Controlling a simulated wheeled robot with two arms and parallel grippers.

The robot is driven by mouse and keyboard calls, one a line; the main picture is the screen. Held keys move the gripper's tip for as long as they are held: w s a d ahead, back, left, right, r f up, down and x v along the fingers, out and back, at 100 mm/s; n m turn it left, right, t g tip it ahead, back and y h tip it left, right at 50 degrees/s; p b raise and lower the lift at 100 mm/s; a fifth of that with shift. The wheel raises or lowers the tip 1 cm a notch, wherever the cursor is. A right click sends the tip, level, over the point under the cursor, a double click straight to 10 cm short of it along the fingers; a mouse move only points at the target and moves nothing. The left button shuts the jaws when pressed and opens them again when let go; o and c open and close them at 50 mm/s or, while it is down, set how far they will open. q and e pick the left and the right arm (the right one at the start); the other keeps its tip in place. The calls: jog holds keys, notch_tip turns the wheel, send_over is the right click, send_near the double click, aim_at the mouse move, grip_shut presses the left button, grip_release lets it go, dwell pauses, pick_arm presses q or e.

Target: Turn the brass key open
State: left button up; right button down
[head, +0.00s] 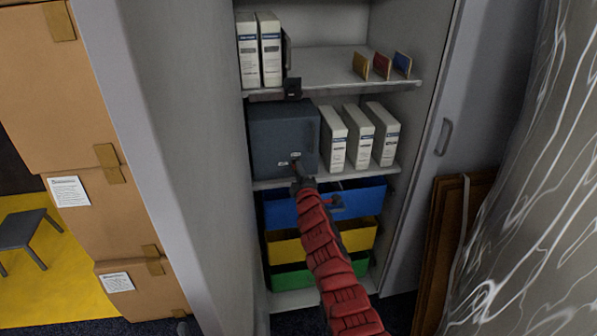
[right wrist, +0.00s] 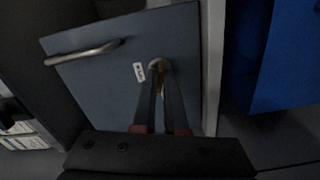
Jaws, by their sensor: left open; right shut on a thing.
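A dark blue-grey metal box (head: 270,130) with a flat door stands on the cabinet's middle shelf. In the right wrist view its door (right wrist: 105,85) fills the middle, with a bar handle (right wrist: 85,53) and a small white label (right wrist: 139,72). My right gripper (head: 297,168) reaches the lower right of the box front. In the right wrist view my right gripper's fingers (right wrist: 158,70) are shut on the brass key (right wrist: 161,84) at the lock. The fingers hide most of the key, so its angle is hard to tell. My left gripper is not in view.
White binders (head: 358,136) stand right of the box. Blue, yellow and green bins (head: 366,195) are below, behind my right arm. The upper shelf (head: 340,62) holds more binders and small coloured items. A cabinet wall (head: 185,130) is close on the left; cardboard boxes (head: 85,110) lie beyond it.

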jog(key=shift+f+m+b, duration=0.1)
jog(key=shift+m+b, duration=4.35)
jog(key=shift+m, duration=3.05)
jog(key=c, duration=1)
grip_release()
